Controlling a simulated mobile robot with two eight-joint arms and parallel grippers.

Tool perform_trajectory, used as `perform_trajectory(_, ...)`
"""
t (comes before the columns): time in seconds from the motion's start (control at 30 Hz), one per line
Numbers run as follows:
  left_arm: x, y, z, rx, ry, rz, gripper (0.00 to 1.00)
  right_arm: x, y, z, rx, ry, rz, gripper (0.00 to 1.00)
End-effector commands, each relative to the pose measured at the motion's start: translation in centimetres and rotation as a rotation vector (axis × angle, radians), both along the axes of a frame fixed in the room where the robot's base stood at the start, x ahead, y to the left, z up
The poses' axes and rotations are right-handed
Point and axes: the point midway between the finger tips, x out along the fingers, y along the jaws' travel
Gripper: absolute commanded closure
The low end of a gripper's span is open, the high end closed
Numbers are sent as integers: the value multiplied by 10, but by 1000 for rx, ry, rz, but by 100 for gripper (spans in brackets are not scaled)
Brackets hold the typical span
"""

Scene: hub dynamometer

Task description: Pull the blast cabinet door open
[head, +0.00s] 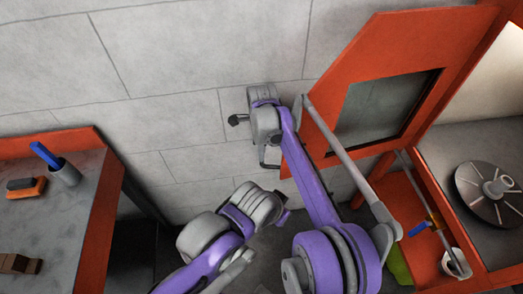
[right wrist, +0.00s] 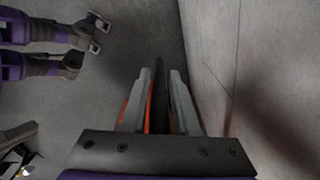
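The orange blast cabinet door (head: 398,50), with a dark window, stands swung out from the cabinet (head: 405,207) at the right. The cabinet's inside shows past it. My right gripper (head: 270,157) is by the door's free edge, at its lower left. In the right wrist view its two grey fingers (right wrist: 160,85) stand apart, with a dark narrow upright strip between them. Orange shows beside and behind the left finger. Gaps show beside the strip, so I see no firm grip. My left arm comes in at the bottom; its fingers are not visible.
A grey-topped orange bench (head: 50,215) at the left holds a cup (head: 65,173) with a blue-handled tool and an orange block (head: 27,187). A grey wall (head: 190,60) rises close behind my right gripper.

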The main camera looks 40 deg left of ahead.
Motion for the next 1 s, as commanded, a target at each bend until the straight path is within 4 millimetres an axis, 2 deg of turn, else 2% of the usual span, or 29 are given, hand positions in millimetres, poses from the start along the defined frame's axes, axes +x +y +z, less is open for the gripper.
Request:
perform_trajectory(0.03, 0, 0, 0, 0, 0, 0, 100, 0, 0, 0, 0, 0, 0, 60)
perform_trajectory(0.1, 0, 0, 0, 0, 0, 0, 100, 0, 0, 0, 0, 0, 0, 50)
perform_trajectory(0.47, 0, 0, 0, 0, 0, 0, 100, -1, 1, 6, 1, 1, 1, 50)
perform_trajectory(0.57, 0, 0, 1, 0, 0, 0, 100, -1, 1, 19, 1, 1, 2, 50)
perform_trajectory(0.9, 2, 0, 7, 0, -4, 0, 100, 0, 0, 86, 0, 0, 0, 50)
perform_trajectory(1.0, 3, 0, 9, 0, -5, 0, 100, 0, 0, 99, 0, 0, 0, 50)
